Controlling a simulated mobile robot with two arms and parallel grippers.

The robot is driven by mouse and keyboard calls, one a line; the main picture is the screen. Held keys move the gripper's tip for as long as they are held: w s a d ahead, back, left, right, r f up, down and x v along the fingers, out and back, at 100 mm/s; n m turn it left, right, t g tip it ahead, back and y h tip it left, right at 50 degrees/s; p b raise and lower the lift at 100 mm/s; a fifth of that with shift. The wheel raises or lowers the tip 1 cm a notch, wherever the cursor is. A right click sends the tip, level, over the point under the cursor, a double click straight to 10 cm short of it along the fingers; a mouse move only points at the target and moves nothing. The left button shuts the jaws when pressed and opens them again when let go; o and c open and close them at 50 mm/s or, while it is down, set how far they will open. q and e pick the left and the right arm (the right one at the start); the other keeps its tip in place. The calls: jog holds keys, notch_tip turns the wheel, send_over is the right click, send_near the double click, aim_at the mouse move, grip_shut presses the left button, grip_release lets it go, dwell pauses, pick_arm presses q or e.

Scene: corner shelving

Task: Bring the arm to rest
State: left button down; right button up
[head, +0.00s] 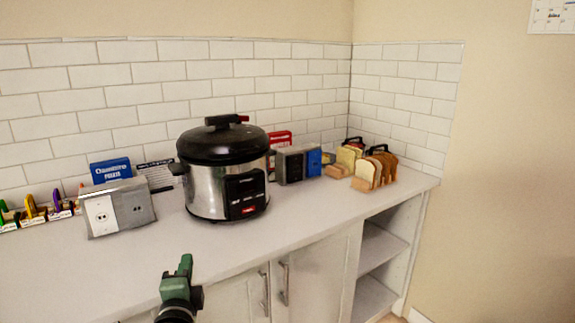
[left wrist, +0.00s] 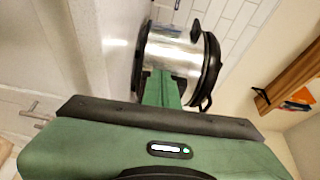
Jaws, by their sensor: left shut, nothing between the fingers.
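My left gripper (head: 185,264) shows in the head view at the bottom, a little left of the middle. It is green, sits in front of the counter's front edge and holds nothing. In the left wrist view the green gripper (left wrist: 162,88) has its fingers together, pointing toward the pressure cooker. The silver and black pressure cooker (head: 226,168) stands upright on the counter, apart from the gripper; it also shows in the left wrist view (left wrist: 172,50). My right gripper is in neither view.
The white counter (head: 110,270) has free room at its front left. An outlet box (head: 116,208) stands left of the cooker. Small boxes (head: 297,163) and bread slices (head: 368,172) stand to its right. Cabinet handles (head: 284,283) stick out below. Open shelves (head: 378,255) are at the right end.

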pick_arm(q)
jog(key=s+f+n+g+h, duration=0.1)
jog(key=s+f+n+g, duration=0.7)
jog(key=s+f, duration=1)
jog(key=s+d+f+n+g+h, duration=0.1)
jog(key=s+f+n+g, duration=0.25)
jog(key=s, duration=0.55)
jog(key=s+d+f+n+g+h, duration=0.1)
jog(key=s+f+n+g, duration=0.2)
jog(key=s, duration=0.7)
notch_tip(320, 180, down, 26)
jog(key=s+m+g+p, duration=0.1)
jog(key=p, duration=0.1)
jog(key=s+a+f+g, duration=0.1)
jog(key=s+a+f, duration=0.2)
jog(key=s+f, duration=1.1)
jog(key=s, duration=0.3)
jog(key=shift+f+p, duration=0.25)
jog(key=shift+p, duration=0.05)
jog(key=shift+w, duration=0.1)
